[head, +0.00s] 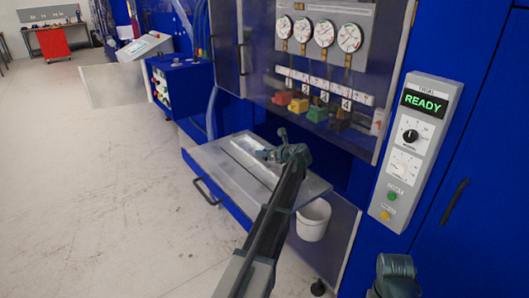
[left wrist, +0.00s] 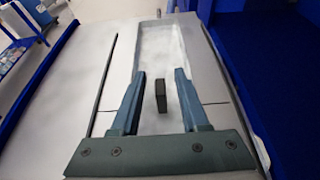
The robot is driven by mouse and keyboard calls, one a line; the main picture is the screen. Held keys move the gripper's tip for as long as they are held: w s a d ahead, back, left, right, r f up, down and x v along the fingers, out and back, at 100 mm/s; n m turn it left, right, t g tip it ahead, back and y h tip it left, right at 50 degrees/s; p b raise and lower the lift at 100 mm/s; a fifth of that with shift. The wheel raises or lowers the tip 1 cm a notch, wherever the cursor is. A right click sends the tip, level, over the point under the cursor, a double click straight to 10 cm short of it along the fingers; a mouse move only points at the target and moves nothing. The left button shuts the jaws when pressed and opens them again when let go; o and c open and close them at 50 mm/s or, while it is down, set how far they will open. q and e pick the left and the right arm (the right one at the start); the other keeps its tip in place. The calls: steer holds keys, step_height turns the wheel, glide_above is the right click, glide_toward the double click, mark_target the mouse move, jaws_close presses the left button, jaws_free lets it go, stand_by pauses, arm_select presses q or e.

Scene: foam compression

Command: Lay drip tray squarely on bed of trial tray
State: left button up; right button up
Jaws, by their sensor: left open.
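The trial tray (head: 215,170) is a flat grey metal slab pulled out of the blue machine, with a black handle on its front. A shallow, whitish, long tray, which looks like the drip tray (head: 243,150), lies on it. The same tray (left wrist: 163,45) shows in the left wrist view, running away from my gripper. My left gripper (head: 266,154) is over the slab at this tray. In the left wrist view my left gripper (left wrist: 160,74) is open, with a small dark block (left wrist: 160,96) between its fingers, apart from both. Only part of my right arm shows.
A white bucket (head: 313,220) hangs below the slab's right side. A control panel (head: 415,150) reading READY is at the right. The floor (head: 110,190) at left is clear.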

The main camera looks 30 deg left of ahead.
arm_select(q)
steer(key=shift+r, duration=0.15)
steer(key=shift+s+d+r+p, duration=0.15)
steer(key=shift+d+r+p, duration=0.05)
steer(key=shift+d+p, duration=0.15)
steer(key=p+v, duration=0.4)
steer(key=v, duration=0.6)
steer(key=shift+s+r, duration=0.1)
steer(key=shift+s, duration=0.05)
steer(key=shift+s+d+r, duration=0.1)
steer(key=shift+d, duration=0.4)
